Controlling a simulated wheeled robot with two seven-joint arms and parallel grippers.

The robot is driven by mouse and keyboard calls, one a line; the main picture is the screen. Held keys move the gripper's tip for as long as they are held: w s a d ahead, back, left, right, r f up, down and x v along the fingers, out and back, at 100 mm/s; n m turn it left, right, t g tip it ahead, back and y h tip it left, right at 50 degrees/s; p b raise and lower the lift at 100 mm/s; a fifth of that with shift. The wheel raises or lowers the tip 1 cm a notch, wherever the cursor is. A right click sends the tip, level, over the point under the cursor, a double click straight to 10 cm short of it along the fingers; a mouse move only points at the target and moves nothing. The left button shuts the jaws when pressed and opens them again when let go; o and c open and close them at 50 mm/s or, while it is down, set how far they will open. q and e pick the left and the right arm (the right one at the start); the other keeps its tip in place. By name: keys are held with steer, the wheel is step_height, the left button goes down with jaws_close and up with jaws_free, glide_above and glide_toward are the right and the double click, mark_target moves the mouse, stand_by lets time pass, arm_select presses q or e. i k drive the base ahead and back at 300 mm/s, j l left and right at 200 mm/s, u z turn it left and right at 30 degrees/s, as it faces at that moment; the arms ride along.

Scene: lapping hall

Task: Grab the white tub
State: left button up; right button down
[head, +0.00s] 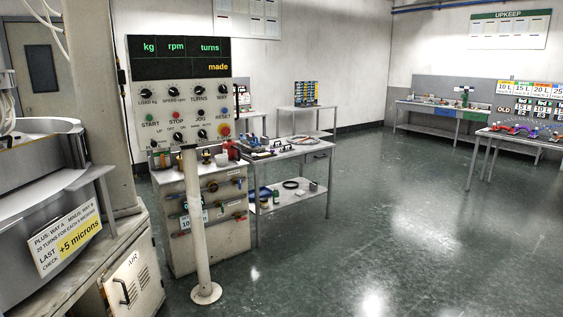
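I cannot pick out the white tub for certain. A small pale round item (221,160) sits on top of the grey tool cabinet (220,236), behind the control post; it is too small to tell whether it is a tub. Another small whitish item (313,187) lies on the lower shelf of the grey work table beside the cabinet. Neither of my grippers shows in the head view.
The control panel (183,113) stands on a pale post (199,230) before the cabinet. A large round machine (40,215) fills the left side. The work table (306,148) carries tools. Benches (440,108) line the far wall. The green floor (400,230) is clear at centre and right.

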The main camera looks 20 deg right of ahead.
mark_target(221, 160)
steer(key=z, duration=0.2)
steer(key=i+l+z, duration=0.15)
steer(key=i, duration=0.2)
steer(key=i+l+z, duration=0.15)
steer(key=i, duration=0.25)
steer(key=i+l+z, duration=0.1)
steer(key=i, duration=0.85)
steer(key=i+l+z, duration=0.1)
steer(key=i, duration=0.85)
steer(key=i+l+u, duration=0.1)
steer(key=i+u, duration=0.4)
steer(key=i+l+u, duration=0.25)
steer(key=u, duration=0.2)
steer(key=i+l+u, duration=0.65)
steer(key=l+u, duration=0.35)
steer(key=i+l+u, duration=0.2)
steer(key=l+u, duration=0.75)
steer(key=l, duration=0.15)
steer(key=i+l, duration=0.45)
steer(key=l+u, duration=0.05)
